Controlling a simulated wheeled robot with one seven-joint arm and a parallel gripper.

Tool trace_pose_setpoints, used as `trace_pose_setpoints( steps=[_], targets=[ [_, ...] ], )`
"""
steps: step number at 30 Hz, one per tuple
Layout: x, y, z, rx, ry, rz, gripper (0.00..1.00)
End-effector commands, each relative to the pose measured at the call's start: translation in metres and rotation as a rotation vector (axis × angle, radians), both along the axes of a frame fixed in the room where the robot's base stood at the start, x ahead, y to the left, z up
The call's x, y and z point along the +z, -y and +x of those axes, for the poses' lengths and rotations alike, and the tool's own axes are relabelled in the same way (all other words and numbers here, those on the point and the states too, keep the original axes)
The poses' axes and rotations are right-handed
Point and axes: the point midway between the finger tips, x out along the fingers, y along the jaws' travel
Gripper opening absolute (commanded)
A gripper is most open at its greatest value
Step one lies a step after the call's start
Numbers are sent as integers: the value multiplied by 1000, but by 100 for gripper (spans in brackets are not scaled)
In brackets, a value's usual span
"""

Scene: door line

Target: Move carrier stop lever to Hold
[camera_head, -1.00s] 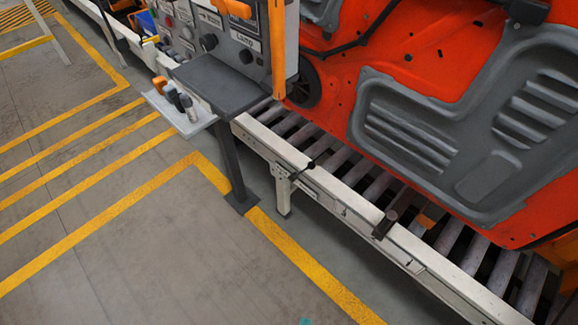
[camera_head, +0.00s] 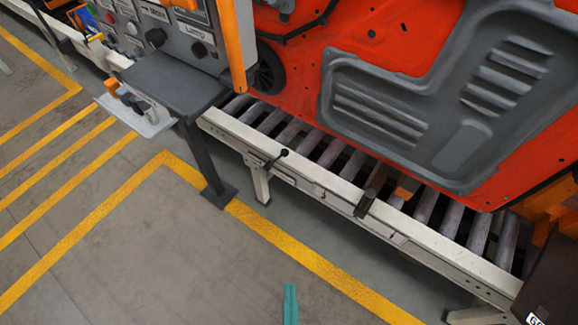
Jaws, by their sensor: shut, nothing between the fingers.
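A small lever with a black ball knob (camera_head: 284,153) is mounted on the side of the pale conveyor rail (camera_head: 330,188), just right of the control stand. It leans up and to the right. I cannot read any Hold marking near it. A dark stop bar (camera_head: 368,198) sits across the same rail further right. My gripper (camera_head: 290,292) shows as teal fingers at the bottom edge, closed together and empty. It is over the floor, well below the lever in the picture and apart from it.
An orange-red door panel (camera_head: 395,45) with grey trim stands over the rollers (camera_head: 330,152). The control stand's grey shelf (camera_head: 170,80) and post (camera_head: 200,155) are left of the lever. A dark box (camera_head: 550,285) is at lower right. The floor in front is clear.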

Motion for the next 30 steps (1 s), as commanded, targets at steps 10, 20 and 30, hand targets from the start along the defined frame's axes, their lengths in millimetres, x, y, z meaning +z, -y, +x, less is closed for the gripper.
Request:
trace_pose_setpoints(
  steps=[10,20,30],
  targets=[
    [-73,22,102,-63,132,578,0],
    [-108,31,225,-82,240,1181,0],
    [-113,28,307,-76,300,1594,0]
  ],
)
